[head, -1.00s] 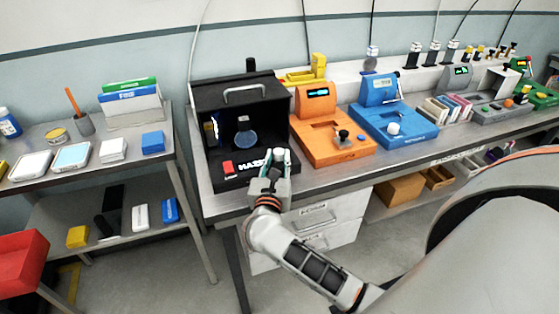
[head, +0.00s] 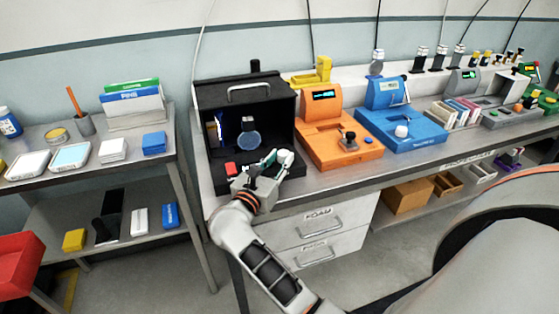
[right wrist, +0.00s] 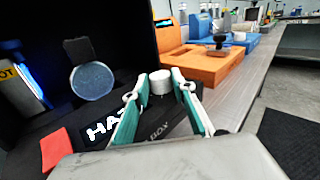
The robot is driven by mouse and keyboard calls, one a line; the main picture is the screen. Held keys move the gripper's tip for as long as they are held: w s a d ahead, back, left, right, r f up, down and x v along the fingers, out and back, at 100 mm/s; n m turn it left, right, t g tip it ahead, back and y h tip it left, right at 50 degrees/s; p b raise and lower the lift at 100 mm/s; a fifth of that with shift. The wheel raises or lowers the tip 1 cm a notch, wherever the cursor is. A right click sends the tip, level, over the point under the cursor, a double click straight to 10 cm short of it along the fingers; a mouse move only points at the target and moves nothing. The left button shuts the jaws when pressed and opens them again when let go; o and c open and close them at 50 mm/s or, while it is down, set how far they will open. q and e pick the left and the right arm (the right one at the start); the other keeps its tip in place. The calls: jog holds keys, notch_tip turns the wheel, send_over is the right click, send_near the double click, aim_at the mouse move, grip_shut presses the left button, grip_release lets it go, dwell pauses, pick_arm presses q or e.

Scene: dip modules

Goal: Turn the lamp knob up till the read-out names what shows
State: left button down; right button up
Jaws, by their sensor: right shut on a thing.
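The black lamp box (head: 215,97), open at the front, stands on the bench. A round bluish glass disc (right wrist: 92,81) sits on a dark mount inside it, also visible in the head view (head: 248,140). The white knob (right wrist: 160,81) is on the box's front base. My right gripper (head: 278,158) is shut on the knob, with a green-and-white finger on each side in the right wrist view (right wrist: 158,88). The lit read-out (right wrist: 105,128) shows white letters starting "HA", probably "HAZ"; a finger hides the rest. My left gripper is not in view.
A red block (right wrist: 60,148) is on the base left of the read-out. A blue glow shows inside the box's left side. The orange device (head: 340,150) and blue device (head: 405,130) stand to the right. A side table (head: 100,170) with trays is at left.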

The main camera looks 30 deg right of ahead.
jog(key=shift+r, duration=0.1)
jog(key=o, duration=1.1)
